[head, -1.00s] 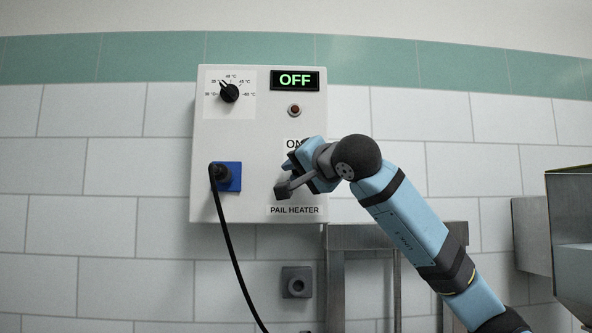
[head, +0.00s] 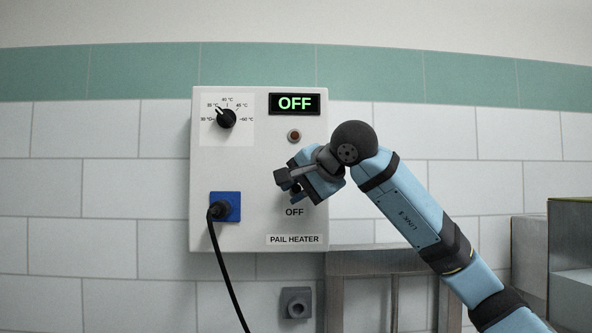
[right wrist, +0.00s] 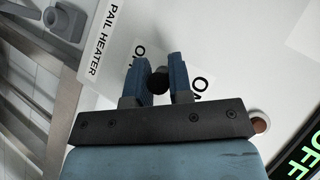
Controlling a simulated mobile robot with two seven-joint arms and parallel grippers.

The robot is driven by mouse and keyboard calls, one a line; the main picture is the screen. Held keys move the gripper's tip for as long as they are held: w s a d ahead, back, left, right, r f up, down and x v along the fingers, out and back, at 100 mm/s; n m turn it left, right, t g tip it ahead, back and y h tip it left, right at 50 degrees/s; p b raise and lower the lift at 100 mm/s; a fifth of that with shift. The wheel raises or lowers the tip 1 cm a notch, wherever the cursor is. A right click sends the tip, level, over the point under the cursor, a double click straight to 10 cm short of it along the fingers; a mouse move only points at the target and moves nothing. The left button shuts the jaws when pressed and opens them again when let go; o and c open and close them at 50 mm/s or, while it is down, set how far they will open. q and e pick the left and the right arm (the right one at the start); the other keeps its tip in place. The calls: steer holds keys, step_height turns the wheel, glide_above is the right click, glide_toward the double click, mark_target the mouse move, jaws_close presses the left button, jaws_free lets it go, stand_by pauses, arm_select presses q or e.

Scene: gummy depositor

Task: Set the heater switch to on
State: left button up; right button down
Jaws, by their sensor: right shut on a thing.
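The pail heater (head: 240,170) is a pale box on the tiled wall. Its display (head: 294,103) reads OFF in green, above a small reddish-brown lamp (head: 294,136). The heater switch, a dark knob (right wrist: 158,78), shows in the right wrist view between the OFF label and the ON label (right wrist: 201,86). My right gripper (head: 298,178) is at the box's lower right, its two blue fingers (right wrist: 161,76) shut on the knob. In the head view it hides the switch and the ON label, while the OFF label (head: 294,212) shows below. My left gripper is not in view.
A temperature dial (head: 227,118) is at the box's upper left. A black cable (head: 226,270) hangs from a blue socket (head: 225,206). A grey wall fitting (head: 296,303) and metal frame (head: 385,262) are below, and metal containers (head: 570,255) stand at right.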

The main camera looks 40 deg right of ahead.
steer(key=r+m+g+y+p, duration=0.1)
steer(key=g+p, duration=0.1)
steer(key=p, duration=0.1)
steer(key=shift+w+d+r+p, duration=0.1)
steer(key=shift+d+r+p, duration=0.1)
steer(key=shift+p, duration=0.2)
arm_select(q)
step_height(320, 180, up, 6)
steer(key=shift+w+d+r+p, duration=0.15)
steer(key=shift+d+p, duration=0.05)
steer(key=shift+p, duration=0.1)
arm_select(e)
steer(key=shift+g, duration=0.3)
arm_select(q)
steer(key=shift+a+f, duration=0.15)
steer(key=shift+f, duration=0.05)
arm_select(e)
steer(key=c, duration=1.1)
jaws_free()
steer(key=shift+o, duration=0.3)
arm_select(q)
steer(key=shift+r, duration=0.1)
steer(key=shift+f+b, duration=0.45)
steer(key=shift+b, duration=0.05)
arm_select(e)
steer(key=v, duration=1.3)
steer(key=shift+s+d+r, duration=0.25)
steer(key=shift+s, duration=0.05)
steer(key=shift+f, duration=0.1)
